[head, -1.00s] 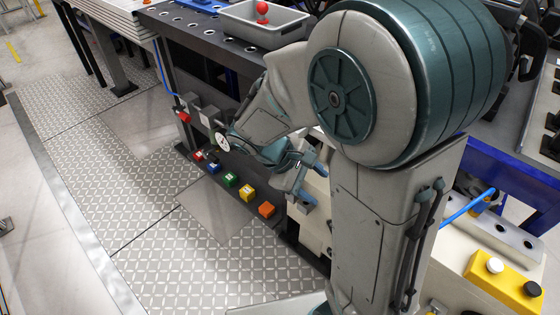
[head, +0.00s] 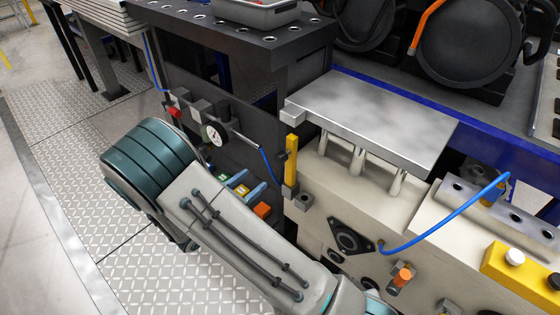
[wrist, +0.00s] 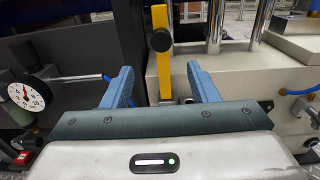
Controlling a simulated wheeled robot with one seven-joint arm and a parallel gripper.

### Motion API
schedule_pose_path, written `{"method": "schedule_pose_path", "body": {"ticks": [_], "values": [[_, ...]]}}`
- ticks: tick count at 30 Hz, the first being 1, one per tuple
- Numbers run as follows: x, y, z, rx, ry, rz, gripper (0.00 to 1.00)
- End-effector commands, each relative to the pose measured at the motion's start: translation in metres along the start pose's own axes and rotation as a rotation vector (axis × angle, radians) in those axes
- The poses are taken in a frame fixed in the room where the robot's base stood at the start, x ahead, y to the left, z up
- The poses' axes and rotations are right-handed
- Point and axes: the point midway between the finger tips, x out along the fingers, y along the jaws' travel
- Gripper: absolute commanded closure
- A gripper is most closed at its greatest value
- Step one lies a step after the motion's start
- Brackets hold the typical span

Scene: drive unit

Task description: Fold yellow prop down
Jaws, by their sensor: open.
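The yellow prop (head: 291,162) is a narrow upright bar at the front left corner below the raised metal plate (head: 375,112). Its lower end sits at a small grey bracket (head: 303,201). In the wrist view the prop (wrist: 165,75) stands upright with a black round knob (wrist: 160,39) on its face. My gripper (wrist: 160,78) is open and empty, its two blue fingers to the left and right of the prop's line. In the head view my gripper (head: 248,184) shows as blue fingertips left of the prop, apart from it, partly hidden by my arm.
A pressure gauge (head: 214,134) with a thin rod stands left of the prop. Coloured button blocks, including an orange one (head: 262,210), lie below. Blue hose (head: 440,225) loops over the pale machine body. Free patterned floor (head: 60,190) is at the left.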

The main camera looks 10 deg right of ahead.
Motion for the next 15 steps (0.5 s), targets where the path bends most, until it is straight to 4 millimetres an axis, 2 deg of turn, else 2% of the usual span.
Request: {"method": "schedule_pose_path", "body": {"ticks": [15], "values": [[0.102,-0.002,-0.001,0.001,0.003,-0.007,0.46]]}}
